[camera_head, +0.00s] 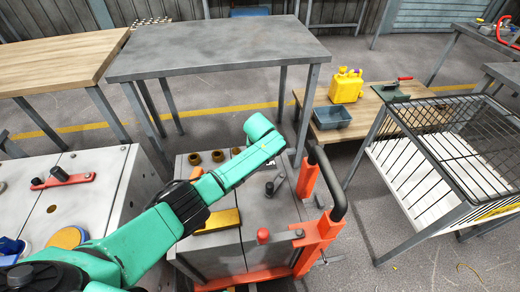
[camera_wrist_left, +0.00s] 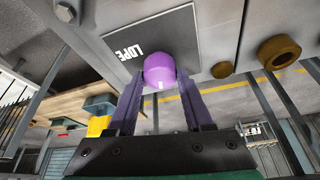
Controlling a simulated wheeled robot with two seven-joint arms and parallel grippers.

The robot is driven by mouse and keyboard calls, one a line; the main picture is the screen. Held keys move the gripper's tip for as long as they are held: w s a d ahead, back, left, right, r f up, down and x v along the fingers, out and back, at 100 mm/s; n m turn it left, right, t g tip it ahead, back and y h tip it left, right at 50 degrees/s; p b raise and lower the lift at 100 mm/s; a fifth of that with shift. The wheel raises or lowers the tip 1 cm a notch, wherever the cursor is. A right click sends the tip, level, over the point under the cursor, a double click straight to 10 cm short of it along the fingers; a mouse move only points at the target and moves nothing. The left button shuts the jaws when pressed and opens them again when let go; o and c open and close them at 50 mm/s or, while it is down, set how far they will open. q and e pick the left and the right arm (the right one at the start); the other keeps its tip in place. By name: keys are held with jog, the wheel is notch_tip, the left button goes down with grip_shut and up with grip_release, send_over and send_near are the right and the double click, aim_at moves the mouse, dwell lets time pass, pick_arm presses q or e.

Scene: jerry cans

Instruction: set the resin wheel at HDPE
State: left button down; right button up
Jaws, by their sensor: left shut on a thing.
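A purple rounded knob (camera_wrist_left: 160,70), which looks like the resin wheel, sits in front of a dark plate (camera_wrist_left: 185,25) in the left wrist view. White letters reading LDPE show on the plate, just left of the knob. My left gripper (camera_wrist_left: 160,78) is shut on the knob, one finger on each side. I cannot make out an HDPE marking, nor a pointer on the knob. In the head view my left arm reaches over the grey cabinet (camera_head: 260,215); its fingers and the knob are hidden there. My right gripper is not in view.
Brass-coloured rings (camera_head: 195,159) sit on the cabinet top, near a yellow block (camera_head: 218,221). An orange frame with a black handle (camera_head: 337,185) stands at its right. A yellow jerry can (camera_head: 346,87) and blue-grey tray (camera_head: 331,117) sit on a low wooden table. A wire cage (camera_head: 440,150) stands right.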

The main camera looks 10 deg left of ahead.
pick_arm(q)
jog(key=shift+d+n+y, duration=0.1)
jog(key=shift+n+y, duration=0.4)
jog(key=shift+n, duration=0.7)
jog(key=shift+c, duration=1.5)
grip_release()
jog(key=p+v, duration=0.3)
jog(key=v, duration=1.1)
jog(key=shift+r, duration=0.35)
jog(key=shift+d+f, duration=0.1)
